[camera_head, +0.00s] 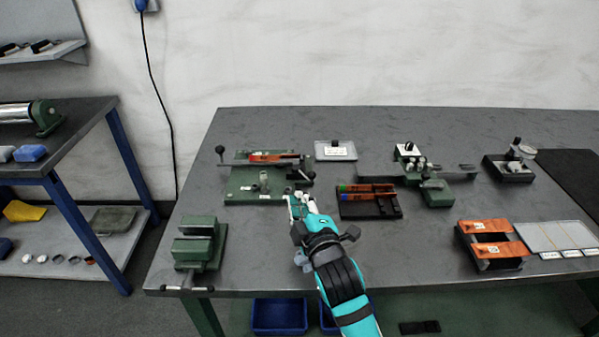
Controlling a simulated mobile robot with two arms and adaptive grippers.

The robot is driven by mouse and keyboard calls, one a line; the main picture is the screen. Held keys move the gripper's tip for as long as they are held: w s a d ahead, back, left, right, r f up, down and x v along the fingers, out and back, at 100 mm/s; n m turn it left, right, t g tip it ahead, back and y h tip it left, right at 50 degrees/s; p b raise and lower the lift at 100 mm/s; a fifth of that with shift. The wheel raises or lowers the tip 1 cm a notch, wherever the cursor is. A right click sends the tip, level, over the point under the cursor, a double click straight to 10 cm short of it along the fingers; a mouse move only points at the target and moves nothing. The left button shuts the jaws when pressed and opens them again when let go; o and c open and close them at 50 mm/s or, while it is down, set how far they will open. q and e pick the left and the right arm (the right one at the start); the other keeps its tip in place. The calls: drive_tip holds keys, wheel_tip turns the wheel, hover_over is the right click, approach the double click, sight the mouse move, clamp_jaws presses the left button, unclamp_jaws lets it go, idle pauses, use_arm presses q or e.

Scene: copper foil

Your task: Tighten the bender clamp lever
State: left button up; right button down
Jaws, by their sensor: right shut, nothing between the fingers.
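The green bender (240,186) stands on the grey workbench, left of centre in the head view, with a copper-coloured strip on top. A lever with a black ball knob (220,150) sticks up at its left end. A short lever with a dark knob (311,175) is at its right end; I take this to be the clamp lever but cannot be sure. My right gripper (298,201) is shut and empty at the bender's front right corner, just below that knob. Whether it touches the bender or lever cannot be told. My left gripper is not in view.
A black tray with coloured pieces (370,208) lies close to the right of my gripper. A green vise (199,247) stands at the front left. A green-based tool (437,194) and a copper-topped block (490,248) are further right. The bench front between them is clear.

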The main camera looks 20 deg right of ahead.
sight(303, 177)
drive_tip(key=w+d, duration=0.1)
drive_tip(key=w, duration=0.2)
drive_tip(key=w+d+f+p, duration=0.1)
drive_tip(key=w, duration=0.3)
drive_tip(key=w+d+f, duration=0.1)
drive_tip(key=w, duration=0.2)
drive_tip(key=shift+w, duration=0.15)
drive_tip(key=shift+d+f, duration=0.1)
drive_tip(key=shift+d, duration=0.3)
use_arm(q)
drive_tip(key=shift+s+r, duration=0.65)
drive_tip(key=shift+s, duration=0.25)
use_arm(e)
drive_tip(key=shift+f, duration=0.1)
use_arm(q)
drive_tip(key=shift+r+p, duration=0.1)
drive_tip(key=shift+p, duration=0.2)
